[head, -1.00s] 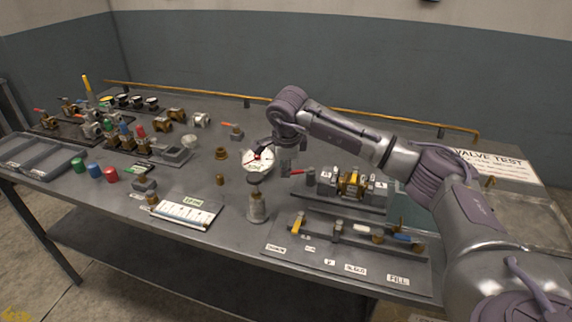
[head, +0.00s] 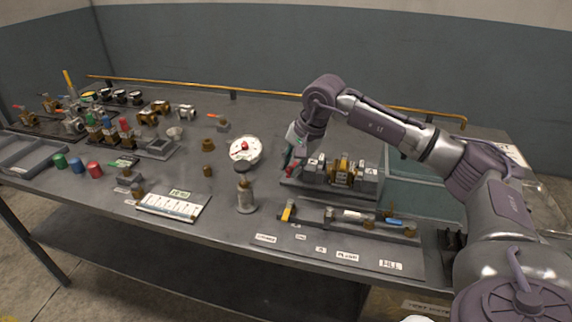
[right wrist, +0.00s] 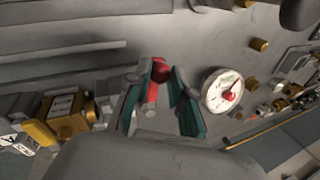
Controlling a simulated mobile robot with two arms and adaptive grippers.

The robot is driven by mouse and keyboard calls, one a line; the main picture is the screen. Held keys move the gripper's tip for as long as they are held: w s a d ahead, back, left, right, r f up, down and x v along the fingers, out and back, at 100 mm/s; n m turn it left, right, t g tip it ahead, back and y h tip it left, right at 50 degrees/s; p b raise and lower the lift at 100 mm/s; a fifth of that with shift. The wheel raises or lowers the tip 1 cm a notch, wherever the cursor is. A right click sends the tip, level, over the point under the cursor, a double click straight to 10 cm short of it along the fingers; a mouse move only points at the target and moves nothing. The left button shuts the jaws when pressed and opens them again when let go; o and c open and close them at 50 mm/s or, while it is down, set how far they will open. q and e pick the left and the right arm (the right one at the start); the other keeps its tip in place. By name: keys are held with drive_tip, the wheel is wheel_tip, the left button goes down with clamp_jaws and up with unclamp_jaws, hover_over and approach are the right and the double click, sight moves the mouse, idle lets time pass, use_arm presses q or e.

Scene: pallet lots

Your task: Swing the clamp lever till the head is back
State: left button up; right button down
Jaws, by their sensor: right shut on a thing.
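The clamp (head: 368,178) is a grey fixture on a dark base plate with a brass valve body (head: 342,170) between its blocks. Its lever has a red handle (head: 288,173) at the clamp's left end; it also shows as a red bar in the right wrist view (right wrist: 152,92). My right gripper (head: 292,160) is at the handle, its green-padded fingers on either side of it, shut on it. The fingers hide part of the lever in the head view. I cannot tell exactly how far back the clamp head is. My left gripper is not in view.
A round white dial gauge (head: 244,150) stands just left of my right gripper, with a grey metal bottle-like part (head: 245,195) in front. A labelled tool board (head: 330,250) lies nearer the front edge. Valves and caps fill the table's left side.

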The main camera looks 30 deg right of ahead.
drive_tip(key=shift+s+d+r+n+y, duration=0.1)
drive_tip(key=shift+s+d+n+y, duration=0.25)
drive_tip(key=shift+n, duration=0.45)
drive_tip(key=c, duration=1)
unclamp_jaws()
drive_tip(key=v, duration=1.2)
drive_tip(key=shift+w, duration=0.1)
